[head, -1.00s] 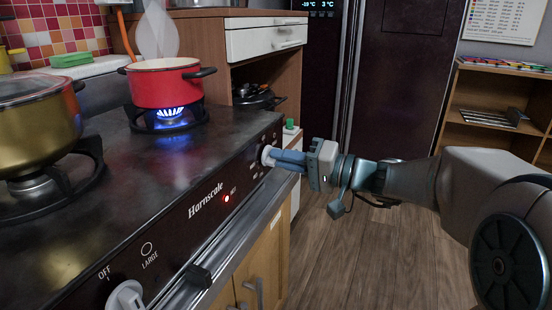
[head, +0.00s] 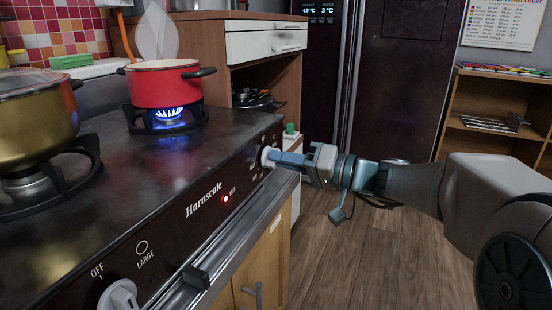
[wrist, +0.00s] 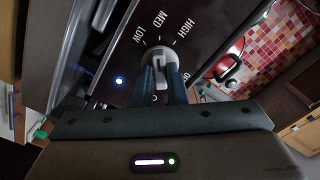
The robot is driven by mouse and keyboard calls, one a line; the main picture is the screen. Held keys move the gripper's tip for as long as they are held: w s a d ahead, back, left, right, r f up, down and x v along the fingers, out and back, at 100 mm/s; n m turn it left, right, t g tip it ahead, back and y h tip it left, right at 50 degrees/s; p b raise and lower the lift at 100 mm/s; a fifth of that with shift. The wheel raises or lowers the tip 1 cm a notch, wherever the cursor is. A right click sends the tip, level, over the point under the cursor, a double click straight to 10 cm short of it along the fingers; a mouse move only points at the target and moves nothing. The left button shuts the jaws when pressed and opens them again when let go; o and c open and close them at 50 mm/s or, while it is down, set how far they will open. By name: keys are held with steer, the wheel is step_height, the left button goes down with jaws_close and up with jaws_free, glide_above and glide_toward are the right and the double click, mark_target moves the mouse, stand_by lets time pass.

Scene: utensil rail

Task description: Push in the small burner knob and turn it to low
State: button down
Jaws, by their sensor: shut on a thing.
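The white small burner knob (head: 268,156) is at the far right end of the dark stove front in the head view. It also shows in the wrist view (wrist: 159,54), with LOW, MED and HIGH printed in an arc beyond it. My gripper (head: 276,158) is shut on the knob, with one blue finger on each side of its grip bar; its fingertips (wrist: 161,80) show in the wrist view. The bar lies roughly in line with MED; its pointer end is not clear. A blue flame (head: 169,113) burns under the red pot. How far the knob is pressed cannot be told.
The red pot (head: 165,85) stands on the rear burner and a gold pot (head: 38,118) on the nearer one. A large burner knob (head: 120,296) is at the lower left. A rail (head: 225,240) runs below the panel. The floor to the right is clear.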

steer(key=shift+a+r+n, duration=0.1)
steer(key=shift+n, duration=0.9)
steer(key=shift+n, duration=1.3)
